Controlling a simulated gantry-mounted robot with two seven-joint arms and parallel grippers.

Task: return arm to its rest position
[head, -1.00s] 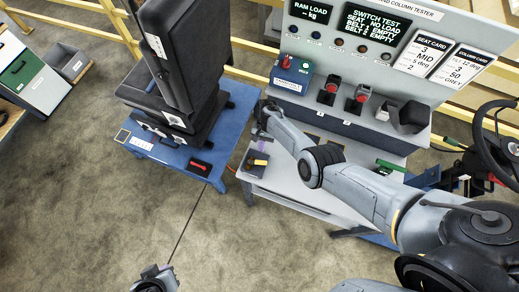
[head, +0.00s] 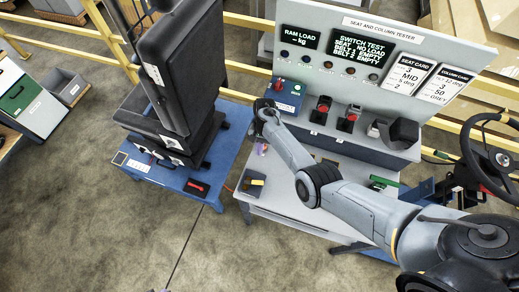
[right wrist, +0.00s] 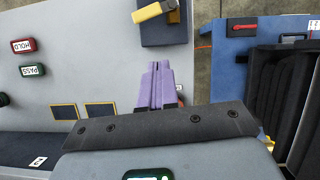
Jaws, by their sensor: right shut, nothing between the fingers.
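My right arm reaches in from the right in the head view, over the grey bench (head: 290,205). My right gripper (head: 262,148) hangs near the bench's left end, in front of the tester panel. Its purple fingers (right wrist: 155,85) are together in the right wrist view, with nothing between them. They point toward a dark blue tray (right wrist: 178,33) holding a yellow piece (right wrist: 154,12) and appear apart from it.
The tester panel (head: 437,45) stands behind the bench, with red-topped buckles (head: 322,108) along its shelf. A black seat (head: 178,70) stands on the blue trolley (head: 228,118) to the left. A steering wheel (head: 490,155) is at right. The floor in front is clear.

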